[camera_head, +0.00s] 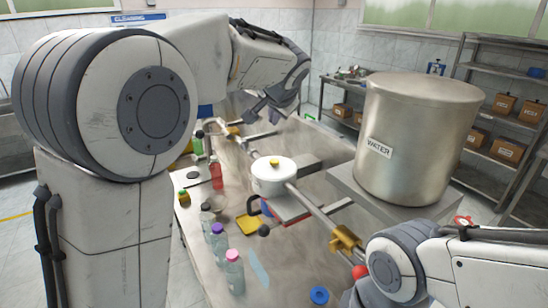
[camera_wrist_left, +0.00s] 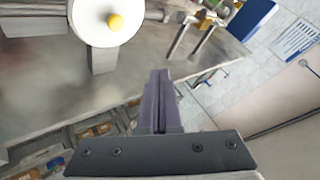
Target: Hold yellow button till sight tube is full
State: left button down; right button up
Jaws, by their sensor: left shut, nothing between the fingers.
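A yellow button (camera_head: 275,163) sits on top of a round white housing (camera_head: 268,182) on the metal table in the head view. I cannot make out the sight tube for certain. My right arm shows at the lower right, but its gripper is not in view.
A large steel tank (camera_head: 415,145) labelled WATER stands on the right. Several bottles, one with a pink cap (camera_head: 234,272), stand along the table's left side. A pipe with a brass fitting (camera_head: 345,239) runs past the housing. Shelves (camera_head: 500,95) with boxes stand behind.

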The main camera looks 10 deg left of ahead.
pick_arm(q)
jog(key=shift+f, duration=0.1)
jog(key=b, duration=0.7)
send_over(274, 164)
notch_tip(274, 164, down, 8)
jog(key=shift+r, duration=0.1)
jog(key=shift+f, duration=0.45)
dwell(1.2)
jog(key=shift+f+b, duration=0.35)
jog(key=shift+b, duration=0.25)
jog(key=shift+f+b, duration=0.5)
jog(key=shift+b, duration=0.05)
dwell(0.4)
dwell(1.1)
jog(key=shift+r+p, duration=0.7)
jog(key=shift+r, duration=0.2)
jog(key=shift+r, duration=0.15)
